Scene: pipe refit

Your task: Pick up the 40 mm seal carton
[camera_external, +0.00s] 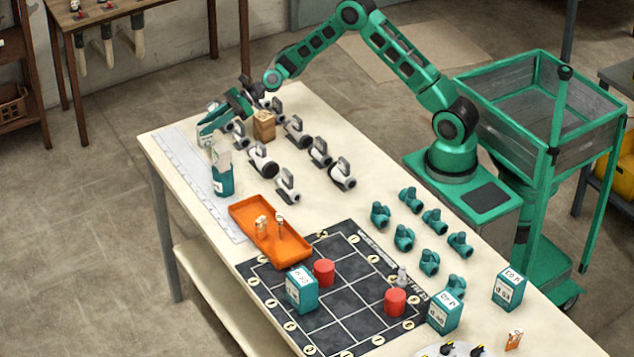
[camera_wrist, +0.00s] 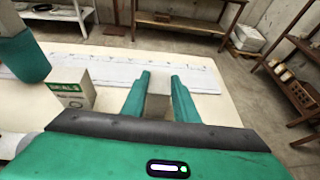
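My gripper (camera_external: 212,120) is low over the far left end of the table. In the wrist view its two teal fingers (camera_wrist: 160,78) stand apart, with a pale grey block (camera_wrist: 158,106) showing between them. I cannot tell whether the fingers touch it. Beside them, to the left, stands a white carton with a green band marked SEALS (camera_wrist: 70,97). In the external view a grey-white carton (camera_external: 220,154) stands close to a teal and white carton (camera_external: 223,181), in front of my gripper. No 40 mm marking is readable.
Black-and-white valves (camera_external: 262,160) and a brown carton (camera_external: 264,125) stand near my gripper. A long white ruled strip (camera_external: 190,172) runs along the table edge. An orange tray (camera_external: 285,248), dark grid mat (camera_external: 335,318) and teal fittings (camera_external: 404,237) lie farther right.

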